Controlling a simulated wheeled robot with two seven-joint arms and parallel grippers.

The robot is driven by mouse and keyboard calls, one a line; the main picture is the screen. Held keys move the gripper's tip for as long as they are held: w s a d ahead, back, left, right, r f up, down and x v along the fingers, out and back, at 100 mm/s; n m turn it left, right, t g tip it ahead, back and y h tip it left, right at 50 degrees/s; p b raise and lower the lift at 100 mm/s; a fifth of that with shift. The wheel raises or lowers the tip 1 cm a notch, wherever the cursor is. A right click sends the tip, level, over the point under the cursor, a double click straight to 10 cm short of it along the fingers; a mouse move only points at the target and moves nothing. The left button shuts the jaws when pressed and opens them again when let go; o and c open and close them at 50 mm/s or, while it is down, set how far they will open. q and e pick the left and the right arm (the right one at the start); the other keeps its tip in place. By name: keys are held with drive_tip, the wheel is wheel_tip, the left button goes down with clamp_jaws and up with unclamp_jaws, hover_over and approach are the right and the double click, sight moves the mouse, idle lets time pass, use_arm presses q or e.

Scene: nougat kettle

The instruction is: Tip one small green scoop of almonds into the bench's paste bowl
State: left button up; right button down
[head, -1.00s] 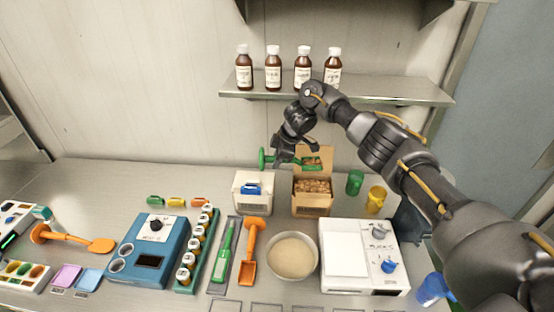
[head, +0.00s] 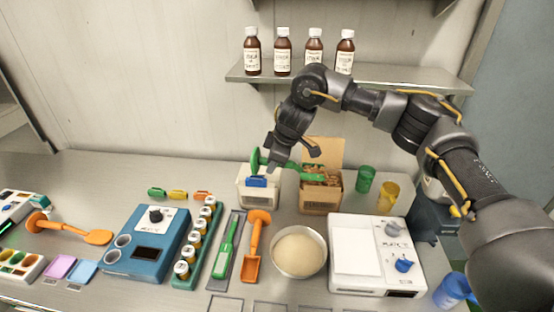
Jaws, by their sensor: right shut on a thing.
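My right gripper (head: 290,162) is shut on the small green scoop (head: 312,177). My left gripper is out of view.
A white container (head: 250,195) with a blue part stands left of the box. Green (head: 365,179) and yellow (head: 387,197) cups stand right of it. A white scale (head: 355,250) is right of the bowl, and an orange scoop (head: 254,245) left. Bottles (head: 314,52) line the shelf above.

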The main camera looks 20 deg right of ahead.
drive_tip(key=s+d+f+m+b, duration=0.1)
drive_tip(key=s+f+b, duration=0.2)
drive_tip(key=s, duration=0.7)
drive_tip(key=s+d+f+b, duration=0.1)
drive_tip(key=s+f+b, duration=0.2)
drive_tip(key=s+f, duration=0.5)
drive_tip(key=s, duration=0.3)
drive_tip(key=shift+d+m+h, duration=0.2)
drive_tip(key=shift+m+h, duration=0.1)
drive_tip(key=shift+m, duration=0.1)
